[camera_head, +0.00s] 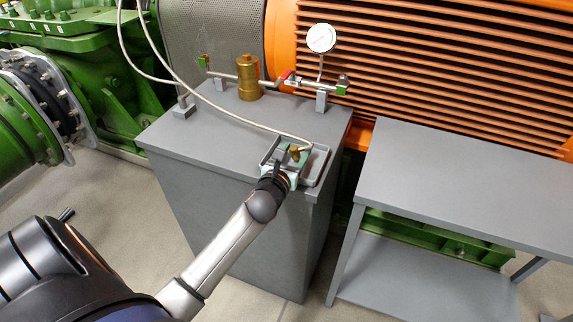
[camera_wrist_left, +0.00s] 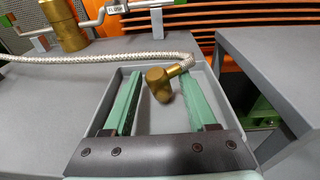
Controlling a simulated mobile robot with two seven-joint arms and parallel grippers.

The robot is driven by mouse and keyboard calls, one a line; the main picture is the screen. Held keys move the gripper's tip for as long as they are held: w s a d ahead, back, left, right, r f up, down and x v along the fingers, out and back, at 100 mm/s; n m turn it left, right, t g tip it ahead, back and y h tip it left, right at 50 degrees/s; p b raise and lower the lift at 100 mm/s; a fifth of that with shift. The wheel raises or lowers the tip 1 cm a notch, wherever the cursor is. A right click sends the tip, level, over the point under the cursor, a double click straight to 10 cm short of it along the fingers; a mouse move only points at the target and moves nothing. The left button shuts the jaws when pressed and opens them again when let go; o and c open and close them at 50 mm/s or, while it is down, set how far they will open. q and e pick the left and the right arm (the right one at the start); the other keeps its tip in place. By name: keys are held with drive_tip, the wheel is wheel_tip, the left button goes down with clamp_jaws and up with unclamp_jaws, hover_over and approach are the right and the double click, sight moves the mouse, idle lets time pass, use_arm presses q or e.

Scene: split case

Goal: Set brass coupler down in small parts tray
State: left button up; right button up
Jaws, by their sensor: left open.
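The brass coupler (camera_head: 295,153) is on the end of a braided hose, within the small parts tray (camera_head: 319,165) on the grey cabinet. In the left wrist view the coupler (camera_wrist_left: 158,84) lies between the two green fingers of my left gripper (camera_wrist_left: 163,88), with gaps on both sides. The gripper is open and also shows over the tray in the head view (camera_head: 290,160). The tray's grey wall (camera_wrist_left: 232,118) surrounds the fingers. Whether the coupler touches the tray floor is hard to tell. My right gripper is not in view.
The braided hose (camera_wrist_left: 90,57) runs left across the cabinet top (camera_head: 225,133). A brass cylinder (camera_head: 248,77), a pipe with valves and a pressure gauge (camera_head: 321,38) stand behind the tray. A grey table (camera_head: 460,185) stands to the right, across a gap.

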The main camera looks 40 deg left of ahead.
use_arm(q)
drive_tip(key=v, duration=1.1)
drive_tip(key=s+d+f+n+g+h, duration=0.3)
drive_tip(key=s+d+f+n, duration=0.4)
drive_tip(key=n, duration=0.8)
drive_tip(key=s+d+f+n+g+h, duration=0.3)
drive_tip(key=s+d+f+n, duration=0.5)
drive_tip(key=f+n, duration=0.5)
drive_tip(key=d+n+h, duration=0.1)
drive_tip(key=n, duration=0.1)
drive_tip(key=shift+d+n+p, duration=0.3)
drive_tip(key=shift+p, duration=0.1)
drive_tip(key=shift+c, duration=0.6)
drive_tip(key=shift+a, duration=0.1)
